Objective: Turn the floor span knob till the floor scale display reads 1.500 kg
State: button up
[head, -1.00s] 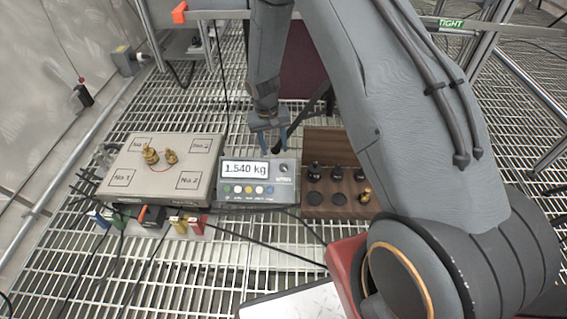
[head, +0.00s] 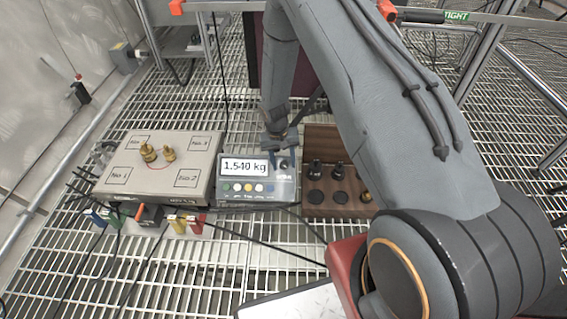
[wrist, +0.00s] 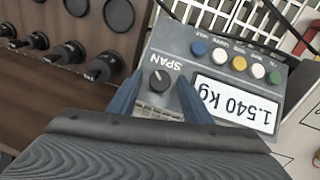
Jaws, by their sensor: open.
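The floor scale display (head: 244,167) reads 1.540 kg, and it shows upside down in the wrist view (wrist: 237,104). The floor span knob (wrist: 160,80) is a small black knob beside the SPAN label, with a pale pointer mark. My gripper (wrist: 160,77) is open, with one blue finger on each side of the knob as seen from the wrist. I cannot tell whether the fingers touch it or are still above it. In the head view my gripper (head: 283,150) is over the right end of the indicator box and partly covers the knob.
Coloured buttons (wrist: 239,63) line the indicator's front. A wooden block (head: 318,209) with black weights and a brass one stands right of it. The scale platform (head: 145,190) with two brass weights stands left. Cables cross the grated floor in front.

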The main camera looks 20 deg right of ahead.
jog(key=c, duration=1.1)
jog(key=shift+o, duration=0.2)
jog(key=shift+a+n, duration=0.1)
jog(key=shift+n, duration=0.2)
jog(key=n+h, duration=0.1)
jog(key=n+h+p, duration=0.1)
jog(key=n, duration=0.1)
jog(key=shift+a+n+h, duration=0.2)
jog(key=shift+n+h, duration=0.1)
jog(key=shift+h, duration=0.1)
jog(key=shift+s+a+f+n+t+h+p, duration=0.1)
jog(key=shift+n+t+h+p, duration=0.1)
jog(key=shift+n+h+p, duration=0.45)
jog(key=shift+a+n+t+h+p, duration=0.15)
jog(key=shift+n+h, duration=0.3)
jog(key=shift+n, duration=0.5)
jog(key=shift+d, duration=0.1)
jog(key=o, duration=1.1)
jog(key=shift+c, duration=0.2)
